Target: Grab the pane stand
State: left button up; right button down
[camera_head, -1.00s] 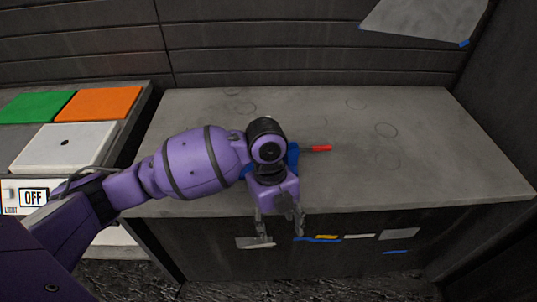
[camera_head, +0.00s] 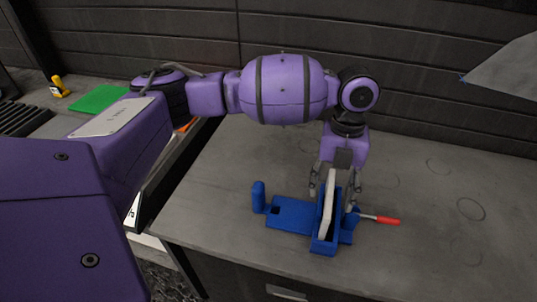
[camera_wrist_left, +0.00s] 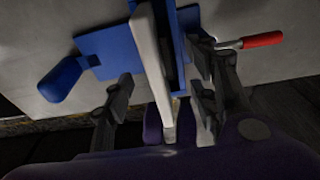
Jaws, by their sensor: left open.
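The pane stand (camera_head: 292,214) is a blue holder on the grey worktop, with an upright blue post at its left and a slotted block at its right. A thin white pane (camera_head: 328,204) stands upright in the slot. My left gripper (camera_head: 334,188) is open above the stand, its fingers either side of the pane. In the left wrist view the pane (camera_wrist_left: 150,60) runs between the open fingers (camera_wrist_left: 160,95), and the stand's blue base (camera_wrist_left: 108,45) lies beyond them. I cannot tell whether a finger touches the pane. My right gripper is not in view.
A tool with a red handle (camera_head: 388,221) sticks out to the right of the stand. A grey sheet (camera_head: 505,72) hangs at the upper right. A green sheet (camera_head: 100,98) and a yellow object (camera_head: 60,86) lie on the left counter. The worktop's right side is clear.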

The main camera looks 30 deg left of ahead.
pick_arm(q)
jog(key=f, duration=0.4)
jog(key=shift+s+a+f, duration=0.1)
jog(key=shift+s+f, duration=0.05)
jog(key=shift+s, duration=0.2)
jog(key=c, duration=1.3)
jog(key=shift+w, duration=0.1)
grip_shut()
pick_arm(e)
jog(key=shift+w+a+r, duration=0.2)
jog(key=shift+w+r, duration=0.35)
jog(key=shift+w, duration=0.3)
pick_arm(q)
jog(key=shift+r, duration=0.2)
